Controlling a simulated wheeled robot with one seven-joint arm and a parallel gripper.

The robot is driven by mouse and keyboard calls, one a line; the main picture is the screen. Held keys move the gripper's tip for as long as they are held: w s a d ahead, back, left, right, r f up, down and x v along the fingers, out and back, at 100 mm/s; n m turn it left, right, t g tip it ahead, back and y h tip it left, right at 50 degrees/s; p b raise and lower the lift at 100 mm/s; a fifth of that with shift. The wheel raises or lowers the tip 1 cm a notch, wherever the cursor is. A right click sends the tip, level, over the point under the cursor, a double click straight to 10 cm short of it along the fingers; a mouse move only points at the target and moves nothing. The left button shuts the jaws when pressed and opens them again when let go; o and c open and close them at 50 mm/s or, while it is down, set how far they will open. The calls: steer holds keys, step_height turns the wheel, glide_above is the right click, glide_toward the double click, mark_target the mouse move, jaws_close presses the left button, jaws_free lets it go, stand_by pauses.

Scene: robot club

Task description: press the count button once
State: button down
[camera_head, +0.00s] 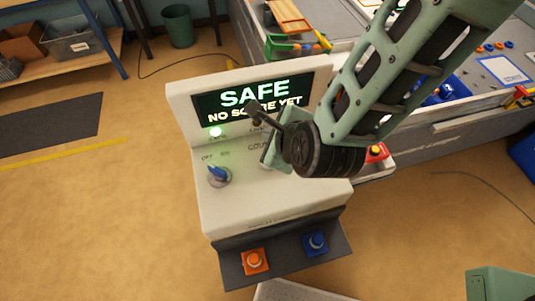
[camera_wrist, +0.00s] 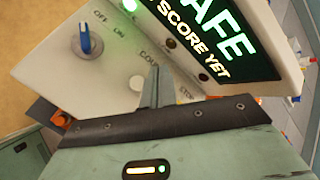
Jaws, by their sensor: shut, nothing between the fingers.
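The cream console (camera_head: 240,205) stands in the middle of the head view, with a lit screen (camera_head: 210,107) reading SAFE. A partly covered label starting "COU" shows on its panel. In the wrist view a pale round shape (camera_wrist: 138,84), perhaps the count button, lies just below that label, partly behind my finger. In the head view my gripper hides this spot. My gripper (camera_head: 254,107) is shut and empty over the panel. Its finger tip (camera_wrist: 155,70) overlaps the label in the wrist view; I cannot tell whether it touches the panel.
A blue knob (camera_head: 218,174) by the OFF/ON marks and a lit green lamp (camera_head: 216,132) are left of my gripper. An orange button (camera_head: 255,261) and a blue button (camera_head: 315,243) sit on the front ledge. Left floor is open.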

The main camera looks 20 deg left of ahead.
steer(key=shift+f, duration=0.1)
stand_by(0.3)
step_height(320, 180, down, 8)
steer(key=b, duration=0.6)
steer(key=shift+f+b, duration=0.4)
steer(key=shift+f, duration=0.05)
stand_by(1.6)
steer(key=shift+f+b, duration=0.35)
steer(key=shift+b, duration=0.2)
